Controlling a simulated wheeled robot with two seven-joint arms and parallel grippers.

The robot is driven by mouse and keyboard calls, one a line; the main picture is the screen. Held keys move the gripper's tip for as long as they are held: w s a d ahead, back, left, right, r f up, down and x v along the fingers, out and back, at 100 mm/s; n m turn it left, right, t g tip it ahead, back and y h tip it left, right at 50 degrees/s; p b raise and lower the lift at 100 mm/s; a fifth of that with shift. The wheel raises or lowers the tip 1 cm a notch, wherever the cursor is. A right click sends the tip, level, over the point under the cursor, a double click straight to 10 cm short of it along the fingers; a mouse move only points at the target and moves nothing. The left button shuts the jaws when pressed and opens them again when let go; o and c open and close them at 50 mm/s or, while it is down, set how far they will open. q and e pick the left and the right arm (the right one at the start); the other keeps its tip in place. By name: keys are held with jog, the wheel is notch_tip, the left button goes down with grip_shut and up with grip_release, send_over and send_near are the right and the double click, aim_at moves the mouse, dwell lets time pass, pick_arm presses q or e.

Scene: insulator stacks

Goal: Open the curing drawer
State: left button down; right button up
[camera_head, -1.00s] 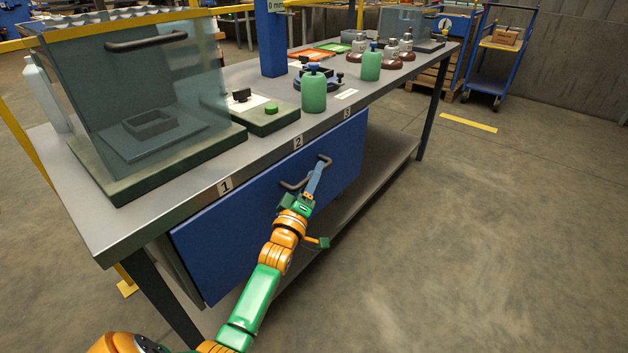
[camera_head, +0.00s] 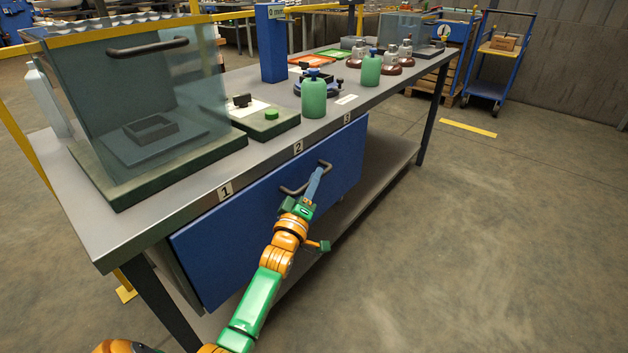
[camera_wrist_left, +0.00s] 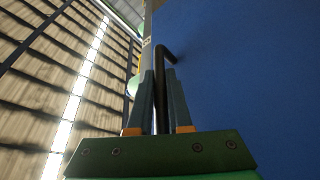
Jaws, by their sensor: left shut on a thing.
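The curing drawer has a wide blue front (camera_head: 235,235) under the bench top, and this front also fills the right of the left wrist view (camera_wrist_left: 250,80). Its dark bar handle (camera_head: 292,191) is on the upper part of the front. My left gripper (camera_head: 317,173) is shut on the handle, near its right part. In the left wrist view, the two fingers (camera_wrist_left: 160,90) lie on either side of the dark handle bar (camera_wrist_left: 166,51). The drawer front stands slightly out from under the bench edge. My right gripper is not in view.
The metal bench (camera_head: 225,165) carries a glass-walled box (camera_head: 140,100), green bottles (camera_head: 314,97) and several small insulator stacks. A lower shelf (camera_head: 385,165) runs beneath. The floor (camera_head: 480,240) in front and to the right is clear. A blue trolley (camera_head: 500,60) stands far right.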

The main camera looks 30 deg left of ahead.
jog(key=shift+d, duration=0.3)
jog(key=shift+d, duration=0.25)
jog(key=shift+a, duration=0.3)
pick_arm(q)
jog(key=shift+d+f, duration=0.1)
jog(key=shift+d, duration=0.05)
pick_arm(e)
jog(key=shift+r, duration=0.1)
